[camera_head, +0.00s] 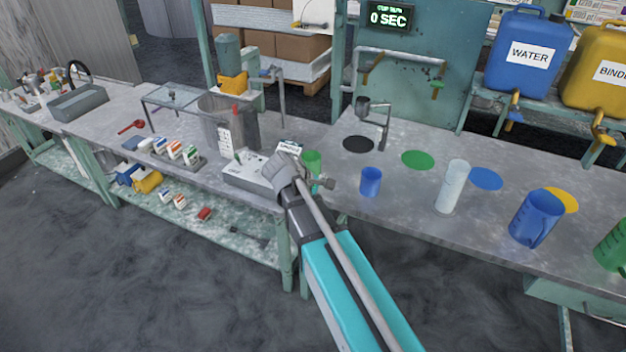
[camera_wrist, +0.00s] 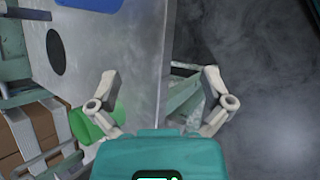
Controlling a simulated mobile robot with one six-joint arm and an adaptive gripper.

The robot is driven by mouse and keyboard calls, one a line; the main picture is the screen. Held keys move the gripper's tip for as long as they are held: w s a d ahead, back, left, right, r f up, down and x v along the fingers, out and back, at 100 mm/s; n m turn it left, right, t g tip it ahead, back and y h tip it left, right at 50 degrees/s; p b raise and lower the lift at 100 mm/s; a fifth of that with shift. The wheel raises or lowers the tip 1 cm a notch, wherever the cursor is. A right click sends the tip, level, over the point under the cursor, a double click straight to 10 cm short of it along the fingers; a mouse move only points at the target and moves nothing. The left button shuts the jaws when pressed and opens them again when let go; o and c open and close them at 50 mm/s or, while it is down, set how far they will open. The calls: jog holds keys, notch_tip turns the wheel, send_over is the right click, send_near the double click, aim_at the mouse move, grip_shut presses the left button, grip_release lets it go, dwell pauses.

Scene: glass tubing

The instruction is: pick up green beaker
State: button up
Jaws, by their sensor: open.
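A small green beaker (camera_head: 312,160) stands on the bench near its front edge, just behind my wrist in the head view. In the wrist view, a green shape (camera_wrist: 82,126), likely this beaker, shows at the lower left, partly hidden by the left finger and my gripper's body. My gripper (camera_wrist: 160,75) is open, with its fingers spread wide and nothing between them. The bench edge and floor show between the fingers. In the head view my gripper (camera_head: 327,183) is small and partly hidden, close to the beaker; I cannot tell whether they touch.
A blue beaker (camera_head: 371,181) stands to the right, then a white cylinder (camera_head: 453,187), a blue pitcher (camera_head: 537,217) and a green pitcher (camera_head: 612,247). A grey device (camera_head: 250,176) sits left of my wrist. A metal stand (camera_head: 385,128) rises behind.

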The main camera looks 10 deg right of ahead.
jog(key=w+a+f+n+t+h+b, duration=0.2)
jog(key=w+a+n+t+h+b, duration=0.1)
jog(key=w+a+n+h+b, duration=0.3)
jog(key=n+t+h+b, duration=0.2)
jog(key=n+t+b, duration=0.1)
jog(key=n+b, duration=0.3)
send_near(313, 156)
jog(key=s+a+r, duration=0.2)
jog(key=s+a, duration=0.2)
jog(key=shift+d+f, duration=0.15)
jog(key=shift+d, duration=0.15)
jog(key=shift+x, duration=4.15)
jog(key=shift+x, duration=2.6)
jog(key=shift+w, duration=0.1)
